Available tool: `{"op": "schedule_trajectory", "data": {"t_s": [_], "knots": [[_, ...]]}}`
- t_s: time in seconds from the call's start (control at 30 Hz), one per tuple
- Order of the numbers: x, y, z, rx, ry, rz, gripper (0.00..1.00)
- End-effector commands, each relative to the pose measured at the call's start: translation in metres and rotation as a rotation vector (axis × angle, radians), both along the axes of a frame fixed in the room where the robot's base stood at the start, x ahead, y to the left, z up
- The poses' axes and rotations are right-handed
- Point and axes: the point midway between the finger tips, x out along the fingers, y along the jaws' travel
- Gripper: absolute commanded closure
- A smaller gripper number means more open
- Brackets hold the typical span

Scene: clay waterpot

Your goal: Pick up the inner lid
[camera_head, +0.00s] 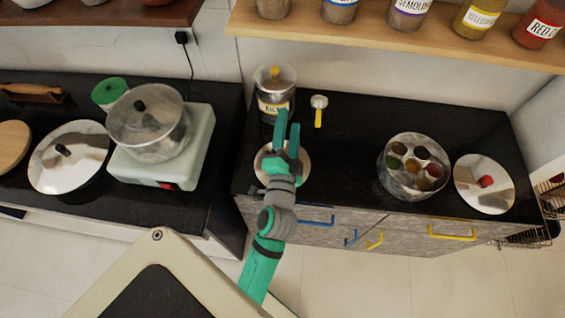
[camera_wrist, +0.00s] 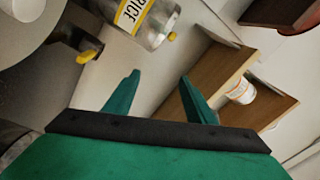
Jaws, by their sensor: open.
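My gripper (camera_head: 289,128) is open and empty, pointing away from me over the dark counter, with its green fingers apart. Its fingers also show in the wrist view (camera_wrist: 159,80), with nothing between them. A pale round disc (camera_head: 301,172) lies on the counter below my gripper and wrist, which hide its middle. It may be the inner lid, but I cannot tell. A round metal lid with a red knob (camera_head: 470,191) lies flat at the right, beside the round spice box (camera_head: 394,183), which holds several colored spices in small cups.
A metal jar with a yellow knob (camera_head: 272,104) stands just behind my gripper; its RICE label shows in the wrist view (camera_wrist: 131,14). A wooden shelf of jars (camera_head: 400,50) overhangs the back. Counter between disc and spice box is clear.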

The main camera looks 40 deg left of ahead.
Motion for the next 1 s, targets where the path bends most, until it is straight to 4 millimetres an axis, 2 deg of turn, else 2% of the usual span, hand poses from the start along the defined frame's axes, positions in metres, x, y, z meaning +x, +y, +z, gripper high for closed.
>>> {"op": "schedule_trajectory", "data": {"t_s": [0.03, 0.23, 0.37, 0.5, 0.73, 0.87, 1.0], "knots": [[0.007, 0.017, 0.017, 0.028, -0.013, 0.055, 0.50], [0.011, 0.084, 0.067, 0.097, -0.015, 0.289, 0.50], [0.002, 0.123, 0.094, 0.100, -0.005, 0.445, 0.50], [-0.016, 0.161, 0.113, 0.066, 0.021, 0.610, 0.50], [-0.051, 0.204, 0.119, -0.075, 0.093, 0.847, 0.50], [-0.070, 0.218, 0.109, -0.194, 0.153, 0.953, 0.50], [-0.087, 0.221, 0.088, -0.349, 0.234, 1.035, 0.50]]}}
